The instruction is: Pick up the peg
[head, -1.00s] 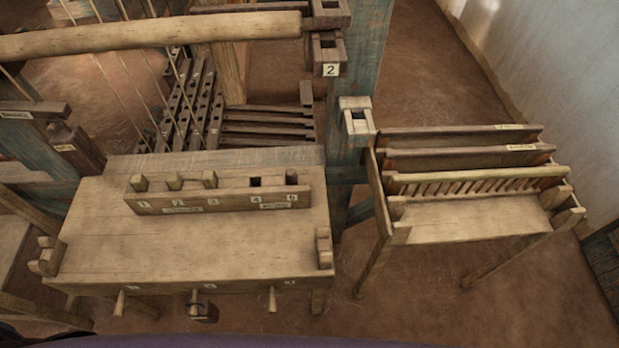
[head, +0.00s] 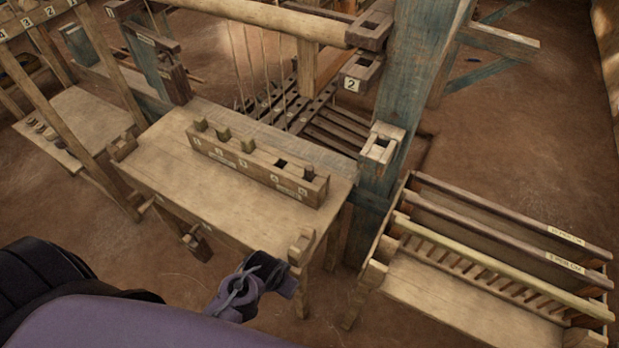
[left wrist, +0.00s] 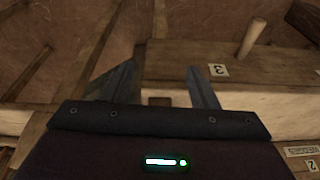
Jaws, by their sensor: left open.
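My left gripper (head: 240,283) is at the front right of the wooden bench (head: 160,160), near its front edge. In the left wrist view its two fingers (left wrist: 162,67) are apart, with nothing held between them. A pale, round wooden peg (left wrist: 251,37) sticks out of a wooden face near a label 3, right of the fingers and apart from them. My right gripper is not in view.
A slatted rack (head: 470,270) stands to the right of the bench. A blue-green post (head: 415,90) rises behind the bench's right corner. A small wooden upright (head: 301,246) stands at the bench's front right corner, close to my gripper. The bench top before the block is clear.

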